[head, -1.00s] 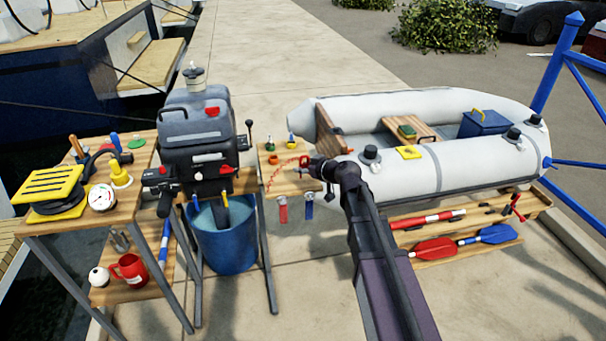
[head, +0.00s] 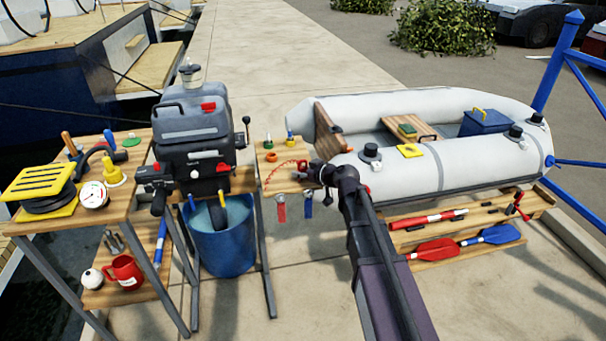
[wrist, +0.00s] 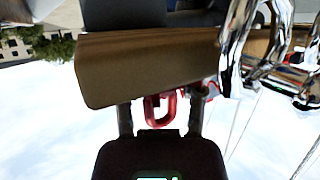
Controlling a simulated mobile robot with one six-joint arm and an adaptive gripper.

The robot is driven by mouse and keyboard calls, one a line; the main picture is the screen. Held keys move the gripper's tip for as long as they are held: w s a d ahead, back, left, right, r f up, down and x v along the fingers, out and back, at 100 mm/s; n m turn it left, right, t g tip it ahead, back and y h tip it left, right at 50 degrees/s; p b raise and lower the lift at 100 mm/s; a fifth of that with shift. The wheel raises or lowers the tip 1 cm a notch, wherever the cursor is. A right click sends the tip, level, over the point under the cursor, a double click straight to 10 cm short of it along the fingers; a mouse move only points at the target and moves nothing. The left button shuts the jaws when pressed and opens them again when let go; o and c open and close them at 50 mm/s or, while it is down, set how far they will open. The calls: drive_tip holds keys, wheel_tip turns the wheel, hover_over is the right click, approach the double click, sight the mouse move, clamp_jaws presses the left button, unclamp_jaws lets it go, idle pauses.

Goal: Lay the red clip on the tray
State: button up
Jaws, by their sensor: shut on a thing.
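My gripper (head: 312,173) is at the right edge of a small wooden tray (head: 285,186) between the outboard motor and the dinghy. In the wrist view my gripper (wrist: 160,108) is shut on the red clip (wrist: 160,110), which shows as a red loop between the fingers. In the head view a thin red coiled cord (head: 283,165) arches from my gripper over the tray. The clip itself is too small to make out there. A brown wooden edge (wrist: 150,65) lies close beyond the fingers in the wrist view; contact cannot be told.
Small orange, green and yellow items (head: 271,156) stand at the tray's back. Red and blue tags (head: 281,210) hang from its front. The outboard motor (head: 193,135) is close on the left, over a blue bucket (head: 226,245). The dinghy (head: 465,165) is close on the right.

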drive_tip(key=shift+f, duration=0.15)
drive_tip(key=o, duration=1)
drive_tip(key=shift+r, duration=0.25)
drive_tip(key=p+v, duration=0.4)
drive_tip(key=v, duration=0.8)
drive_tip(key=shift+p, duration=0.3)
drive_tip(key=shift+s, duration=0.1)
drive_tip(key=s+d+f+m+g+h, duration=0.4)
drive_tip(key=s+d, duration=0.3)
drive_tip(key=s, duration=0.2)
drive_tip(key=s+d+f+m+g+h, duration=0.5)
drive_tip(key=s+d+f+h, duration=0.1)
drive_tip(key=s, duration=0.3)
drive_tip(key=shift+d+f, duration=0.45)
drive_tip(key=shift+f, duration=0.35)
